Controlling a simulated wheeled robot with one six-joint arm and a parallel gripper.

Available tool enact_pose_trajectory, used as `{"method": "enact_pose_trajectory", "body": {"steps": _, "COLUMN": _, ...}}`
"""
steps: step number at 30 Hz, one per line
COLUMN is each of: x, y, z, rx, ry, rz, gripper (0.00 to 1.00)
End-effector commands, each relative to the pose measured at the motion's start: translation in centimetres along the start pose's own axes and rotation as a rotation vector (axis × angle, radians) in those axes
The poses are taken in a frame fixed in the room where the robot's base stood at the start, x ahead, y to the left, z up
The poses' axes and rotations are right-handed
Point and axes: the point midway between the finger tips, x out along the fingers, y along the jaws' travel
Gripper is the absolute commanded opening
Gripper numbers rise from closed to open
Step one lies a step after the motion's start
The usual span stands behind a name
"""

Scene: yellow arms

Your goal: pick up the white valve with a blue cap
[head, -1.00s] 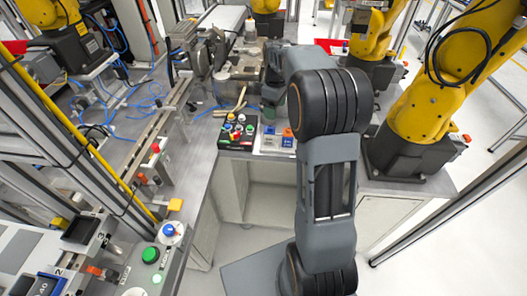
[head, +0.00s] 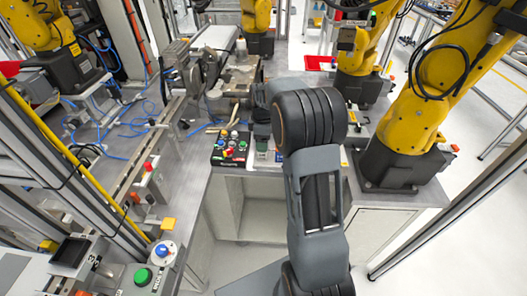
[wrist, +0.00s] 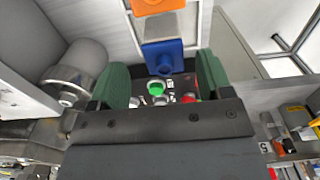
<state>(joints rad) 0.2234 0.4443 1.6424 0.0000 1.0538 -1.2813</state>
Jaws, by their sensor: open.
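The blue-capped valve (wrist: 163,58) shows in the wrist view as a blue square top just ahead of the space between my fingers. In the head view only a small blue bit (head: 279,156) shows beside my arm. My gripper (wrist: 160,75) is open, with a green-padded finger on each side and nothing held. In the head view its green finger (head: 262,145) is low over the bench edge, just left of the blue bit. I cannot tell whether the fingers touch anything.
An orange-capped piece (wrist: 150,5) is close beyond the blue one. A black button box (head: 230,150) with coloured buttons stands left of my gripper. A grey cylinder (wrist: 80,62) is at left in the wrist view. Yellow robot arms (head: 430,90) stand at right.

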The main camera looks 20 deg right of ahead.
Motion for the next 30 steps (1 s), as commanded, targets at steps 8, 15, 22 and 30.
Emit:
{"method": "enact_pose_trajectory", "body": {"steps": 8, "x": 3.5, "y": -0.5, "z": -0.1, "rx": 0.0, "ry": -0.001, "rz": -0.004, "gripper": 0.72}}
{"method": "enact_pose_trajectory", "body": {"steps": 15, "x": 5.0, "y": -0.5, "z": -0.2, "rx": -0.001, "ry": 0.0, "rz": -0.001, "gripper": 0.72}}
{"method": "enact_pose_trajectory", "body": {"steps": 22, "x": 5.0, "y": -0.4, "z": -0.1, "rx": 0.0, "ry": 0.0, "rz": -0.001, "gripper": 0.7}}
{"method": "enact_pose_trajectory", "body": {"steps": 30, "x": 5.0, "y": -0.4, "z": -0.1, "rx": 0.001, "ry": 0.0, "rz": -0.001, "gripper": 0.45}}
